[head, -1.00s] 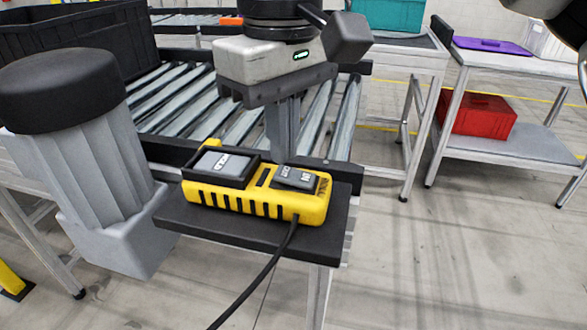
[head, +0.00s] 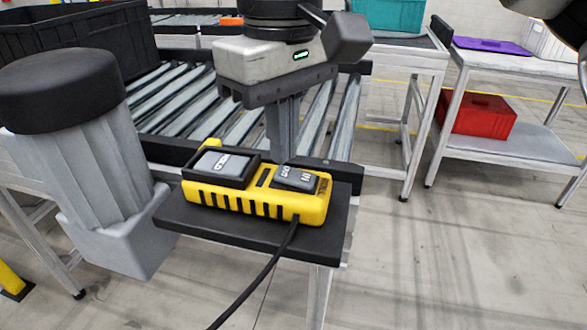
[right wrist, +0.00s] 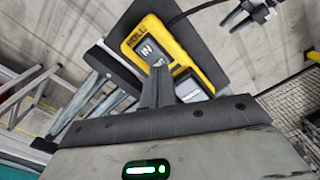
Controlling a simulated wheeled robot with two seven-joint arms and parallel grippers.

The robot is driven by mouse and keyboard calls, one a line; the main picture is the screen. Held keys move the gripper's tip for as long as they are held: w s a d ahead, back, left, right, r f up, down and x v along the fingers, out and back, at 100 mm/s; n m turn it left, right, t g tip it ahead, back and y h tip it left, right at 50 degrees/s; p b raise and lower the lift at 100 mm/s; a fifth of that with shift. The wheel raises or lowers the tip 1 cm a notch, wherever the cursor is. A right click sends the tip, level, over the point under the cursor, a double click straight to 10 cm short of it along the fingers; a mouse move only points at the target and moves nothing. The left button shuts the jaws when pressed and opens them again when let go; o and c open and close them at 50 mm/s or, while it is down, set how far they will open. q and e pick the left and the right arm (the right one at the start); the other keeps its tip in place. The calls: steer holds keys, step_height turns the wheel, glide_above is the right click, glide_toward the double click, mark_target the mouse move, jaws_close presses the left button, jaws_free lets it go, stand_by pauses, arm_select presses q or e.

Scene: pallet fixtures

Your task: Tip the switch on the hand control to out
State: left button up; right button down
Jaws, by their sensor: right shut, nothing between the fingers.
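The yellow hand control (head: 255,205) lies on a dark shelf and also shows in the right wrist view (right wrist: 172,37). Its right-hand rocker switch (head: 299,179) carries an IN mark and a second word on its far-left end; in the right wrist view the IN end (right wrist: 148,47) is visible. A second grey switch (head: 221,164) is at its left. My right gripper (head: 284,160) points down, shut and empty, with its tips at the rocker's far-left end, which they partly hide. Contact is hard to judge. A small black pronged shape (right wrist: 243,14) seems to be my left gripper; its jaws are unclear.
The dark shelf (head: 235,238) is at the end of a roller conveyor (head: 170,95). A black cable (head: 262,275) runs from the control towards me.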

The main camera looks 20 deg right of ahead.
mark_target(284, 172)
steer(key=shift+f+b, duration=0.7)
steer(key=shift+f, duration=0.25)
stand_by(0.5)
step_height(284, 172, up, 7)
steer(key=p, duration=0.6)
stand_by(0.6)
